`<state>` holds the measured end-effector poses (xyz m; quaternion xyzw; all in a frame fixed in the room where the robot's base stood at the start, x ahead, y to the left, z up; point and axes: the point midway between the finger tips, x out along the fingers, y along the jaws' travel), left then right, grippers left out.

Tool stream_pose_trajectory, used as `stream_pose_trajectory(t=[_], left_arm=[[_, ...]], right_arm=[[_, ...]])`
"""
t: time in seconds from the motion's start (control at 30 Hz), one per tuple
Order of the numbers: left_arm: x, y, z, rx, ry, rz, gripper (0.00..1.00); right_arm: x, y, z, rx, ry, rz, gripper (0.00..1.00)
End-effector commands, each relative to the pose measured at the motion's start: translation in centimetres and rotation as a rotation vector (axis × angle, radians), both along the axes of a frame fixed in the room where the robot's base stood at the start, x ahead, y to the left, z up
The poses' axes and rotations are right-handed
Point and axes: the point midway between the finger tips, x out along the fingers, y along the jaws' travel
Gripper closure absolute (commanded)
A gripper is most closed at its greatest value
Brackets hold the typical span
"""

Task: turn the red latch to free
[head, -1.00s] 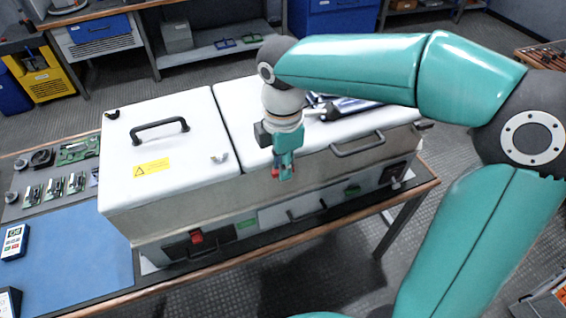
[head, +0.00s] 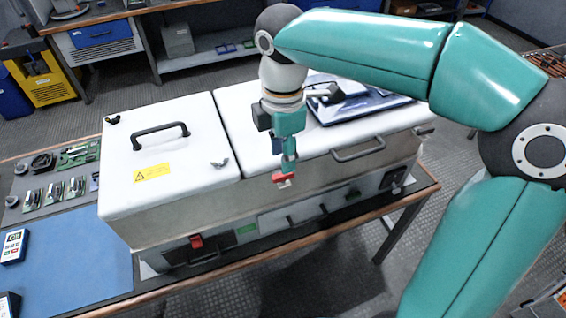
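The red latch (head: 283,178) sits on the upper front face of the large white-lidded cabinet (head: 190,205), just below the edge of the right lid. It has a small pale piece under it. My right gripper (head: 289,166) points down just above the latch, its fingertips close to the latch's upper right side. Whether they touch it I cannot tell. The fingers look narrow and close together from this angle, and their gap is not clear. My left gripper is not in view.
The left lid has a black handle (head: 159,131) and a yellow warning label (head: 152,172). A dark tablet-like item (head: 360,106) lies on the right lid. Another red part (head: 196,241) is on the lower front panel. A blue mat (head: 75,250) covers the bench's left.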

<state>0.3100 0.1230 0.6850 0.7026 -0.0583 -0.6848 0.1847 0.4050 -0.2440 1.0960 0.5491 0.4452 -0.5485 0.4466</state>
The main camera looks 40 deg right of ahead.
Motion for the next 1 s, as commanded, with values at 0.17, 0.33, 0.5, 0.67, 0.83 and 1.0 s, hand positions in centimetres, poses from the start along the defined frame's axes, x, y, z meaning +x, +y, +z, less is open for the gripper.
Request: stream_pose_trajectory(t=[0.17,0.33,0.5,0.67,0.83,1.0], left_arm=[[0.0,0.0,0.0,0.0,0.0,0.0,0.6],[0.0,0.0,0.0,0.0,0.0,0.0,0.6],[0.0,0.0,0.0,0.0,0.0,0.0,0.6],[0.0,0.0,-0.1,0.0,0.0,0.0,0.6],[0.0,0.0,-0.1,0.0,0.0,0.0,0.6],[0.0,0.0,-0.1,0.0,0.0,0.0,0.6]], right_arm=[[0.0,0.0,2.1,0.001,-0.002,0.001,0.61],[0.0,0.0,2.9,0.0,0.001,0.001,0.61],[-0.1,0.0,2.9,0.0,0.002,0.001,0.61],[-0.1,0.0,2.9,0.0,0.002,0.001,0.61],[-0.1,0.0,2.9,0.0,0.002,0.0,0.61],[0.0,0.1,2.9,0.0,0.002,0.002,0.61]])
